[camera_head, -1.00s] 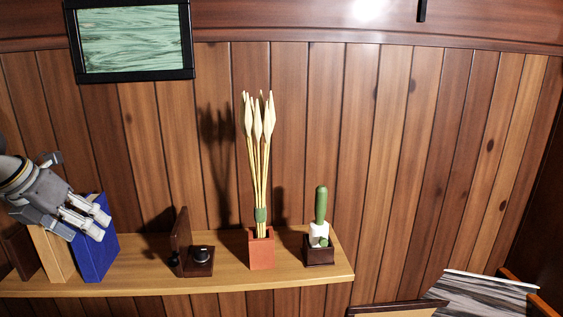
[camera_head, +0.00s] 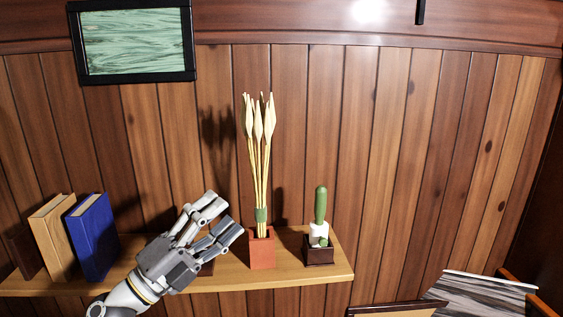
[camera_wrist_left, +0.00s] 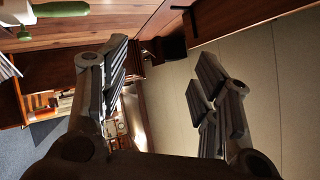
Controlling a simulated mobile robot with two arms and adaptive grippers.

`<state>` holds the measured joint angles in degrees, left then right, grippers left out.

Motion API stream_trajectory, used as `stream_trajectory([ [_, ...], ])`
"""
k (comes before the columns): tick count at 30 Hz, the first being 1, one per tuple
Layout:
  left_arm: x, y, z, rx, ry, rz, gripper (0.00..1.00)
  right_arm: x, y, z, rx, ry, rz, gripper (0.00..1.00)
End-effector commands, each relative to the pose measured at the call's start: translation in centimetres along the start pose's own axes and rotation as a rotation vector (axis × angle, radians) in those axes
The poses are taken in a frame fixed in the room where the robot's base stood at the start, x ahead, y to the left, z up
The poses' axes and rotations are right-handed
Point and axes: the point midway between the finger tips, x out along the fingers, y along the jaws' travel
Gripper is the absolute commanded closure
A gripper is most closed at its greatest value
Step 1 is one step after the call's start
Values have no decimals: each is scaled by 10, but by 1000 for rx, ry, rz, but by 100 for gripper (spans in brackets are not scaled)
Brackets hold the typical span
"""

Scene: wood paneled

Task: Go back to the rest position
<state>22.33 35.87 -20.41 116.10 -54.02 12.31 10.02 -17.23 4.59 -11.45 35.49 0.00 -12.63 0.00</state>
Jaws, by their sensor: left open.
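My left gripper (camera_head: 222,217) is in the lower middle of the head view, its arm coming up from the bottom left. Its fingers are apart and hold nothing. It is in front of the shelf (camera_head: 225,275), just left of the red pot with pale flower stalks (camera_head: 261,248), and covers most of a small dark wooden stand. In the left wrist view the open fingers (camera_wrist_left: 165,90) frame an empty gap. My right gripper is in neither view.
A blue book (camera_head: 93,240) and a tan book (camera_head: 53,240) stand at the shelf's left end. A cactus pot (camera_head: 319,254) stands near its right end. A framed picture (camera_head: 133,40) hangs on the wood-paneled wall. The wall right of the shelf is bare.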

Motion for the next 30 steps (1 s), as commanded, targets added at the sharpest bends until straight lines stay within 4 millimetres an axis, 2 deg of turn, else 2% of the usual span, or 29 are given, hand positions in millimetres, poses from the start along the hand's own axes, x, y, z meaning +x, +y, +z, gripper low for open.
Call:
stream_trajectory([
  [5,-36,22,30,-280,-331,-61,43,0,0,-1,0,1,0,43],
  [7,-56,38,40,-386,-467,-60,43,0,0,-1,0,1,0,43],
  [10,-93,68,51,-533,-666,-35,43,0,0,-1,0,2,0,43],
  [14,-149,115,50,-721,-925,38,43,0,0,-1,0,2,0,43],
  [17,-198,153,34,-859,-1122,127,43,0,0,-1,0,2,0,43],
  [21,-268,199,-9,-1043,-1381,291,43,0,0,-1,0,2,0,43],
  [25,-324,225,-63,-1189,-1579,465,43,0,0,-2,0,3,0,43],
  [30,-376,237,-131,-1327,-1759,677,43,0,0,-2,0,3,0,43],
])
